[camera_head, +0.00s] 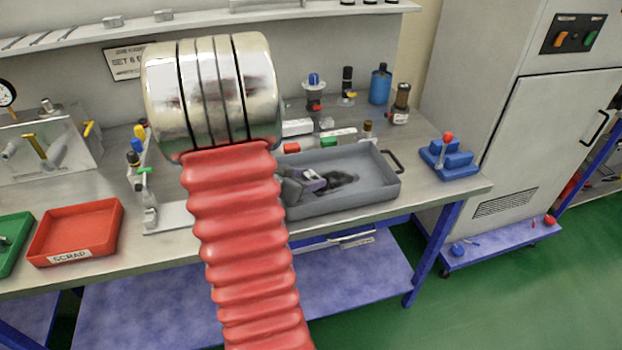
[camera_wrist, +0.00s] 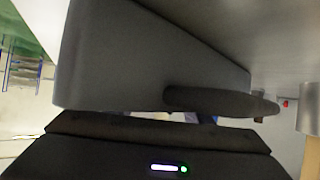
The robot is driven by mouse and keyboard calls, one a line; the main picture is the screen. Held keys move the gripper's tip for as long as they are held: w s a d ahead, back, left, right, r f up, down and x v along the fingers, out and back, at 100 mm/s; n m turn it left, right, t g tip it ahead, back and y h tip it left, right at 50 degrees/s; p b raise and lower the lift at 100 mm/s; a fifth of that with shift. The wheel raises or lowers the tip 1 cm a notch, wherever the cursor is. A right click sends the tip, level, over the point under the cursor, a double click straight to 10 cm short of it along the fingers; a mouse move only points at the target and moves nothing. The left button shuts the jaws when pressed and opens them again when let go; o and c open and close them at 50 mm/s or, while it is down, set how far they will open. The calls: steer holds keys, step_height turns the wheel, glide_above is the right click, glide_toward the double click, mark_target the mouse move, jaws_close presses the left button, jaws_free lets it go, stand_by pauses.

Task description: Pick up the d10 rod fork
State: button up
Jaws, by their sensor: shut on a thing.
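My gripper (camera_head: 338,183) is low inside the grey tray on the bench, pointing right, near the tray's left part. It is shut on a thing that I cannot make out. In the wrist view a large dark grey block and a dark rounded bar fill the middle, in front of the black gripper body with its lit indicator. I cannot identify the d10 rod fork in either view. My arm hides the tray's left end in the head view.
The grey tray (camera_head: 375,196) has raised walls and a dark handle (camera_head: 393,161) at its right. Behind it stand small valves and a blue bottle (camera_head: 380,84). A blue block with a red knob (camera_head: 448,138) is at right. A red SCRAP bin (camera_head: 78,230) is at left.

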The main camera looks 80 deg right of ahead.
step_height(320, 180, up, 10)
stand_by(0.8)
stand_by(0.5)
